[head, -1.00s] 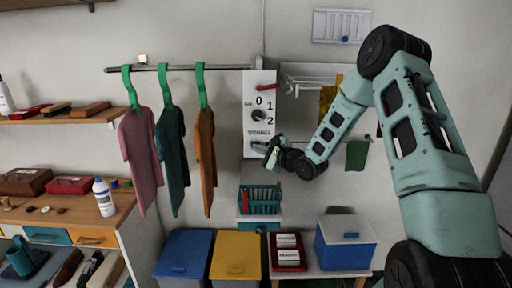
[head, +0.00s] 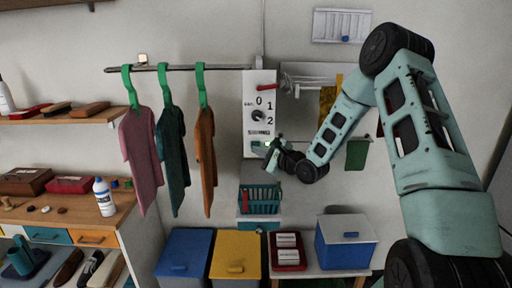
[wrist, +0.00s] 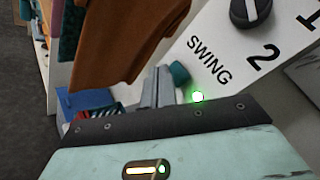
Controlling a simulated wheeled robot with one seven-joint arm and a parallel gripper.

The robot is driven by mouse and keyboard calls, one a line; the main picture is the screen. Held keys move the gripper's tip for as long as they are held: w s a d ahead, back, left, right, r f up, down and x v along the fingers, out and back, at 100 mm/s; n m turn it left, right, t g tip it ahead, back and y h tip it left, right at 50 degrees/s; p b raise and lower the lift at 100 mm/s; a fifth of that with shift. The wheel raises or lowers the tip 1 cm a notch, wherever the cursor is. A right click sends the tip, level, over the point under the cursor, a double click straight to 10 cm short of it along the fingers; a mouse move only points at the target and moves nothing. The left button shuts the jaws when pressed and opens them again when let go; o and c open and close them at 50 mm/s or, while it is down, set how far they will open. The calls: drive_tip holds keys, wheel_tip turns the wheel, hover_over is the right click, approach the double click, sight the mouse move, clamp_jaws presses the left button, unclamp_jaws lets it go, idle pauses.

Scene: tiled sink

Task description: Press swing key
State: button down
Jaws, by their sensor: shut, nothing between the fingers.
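The white control panel (head: 249,92) hangs on the wall with a black dial (head: 258,115), numbers 0, 1 and 2, and a lower label. In the wrist view the label reads SWING (wrist: 209,60). Below the label is a rounded teal key (wrist: 179,73), with a bright green light (wrist: 198,97) beside it. My gripper (head: 269,148) is at the panel's lower right edge. In the wrist view its shut, empty fingers (wrist: 157,88) lie just left of the teal key. Whether they touch it I cannot tell.
Garments on green hangers (head: 203,85) hang from a rail left of the panel; the orange one (wrist: 130,45) is close in the wrist view. A teal basket (head: 260,199) is below, and a green cloth (head: 356,154) hangs to the right.

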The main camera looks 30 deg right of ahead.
drive_tip(key=s+a, duration=0.2)
drive_tip(key=s, duration=0.1)
drive_tip(key=s+a, duration=0.1)
drive_tip(key=s, duration=0.1)
drive_tip(key=shift+a+p, duration=0.15)
drive_tip(key=shift+p, duration=0.2)
idle(0.5)
drive_tip(key=s+a+f+n+g+b, duration=0.3)
drive_tip(key=a+n, duration=0.3)
drive_tip(key=a, duration=0.1)
drive_tip(key=s+a+f+n+g+b, duration=0.25)
drive_tip(key=s+a+n, duration=0.2)
drive_tip(key=a, duration=0.35)
drive_tip(key=s+a+f+n+g+b, duration=0.2)
drive_tip(key=a+f+n+g, duration=0.15)
drive_tip(key=a+n, duration=0.3)
drive_tip(key=s+a+n+g+h+b, duration=0.1)
drive_tip(key=s+a+n+g+b, duration=0.1)
drive_tip(key=s+n, duration=0.5)
drive_tip(key=s+a+f+n+g+h+b, duration=0.1)
drive_tip(key=s+n, duration=0.6)
drive_tip(key=s, duration=1.2)
drive_tip(key=a+g+h+b, duration=0.1)
drive_tip(key=a+g+b, duration=0.1)
drive_tip(key=a+g, duration=0.1)
drive_tip(key=shift+s+a+f+n+g, duration=0.2)
drive_tip(key=shift+s+a+n+g, duration=0.1)
drive_tip(key=shift+g, duration=0.6)
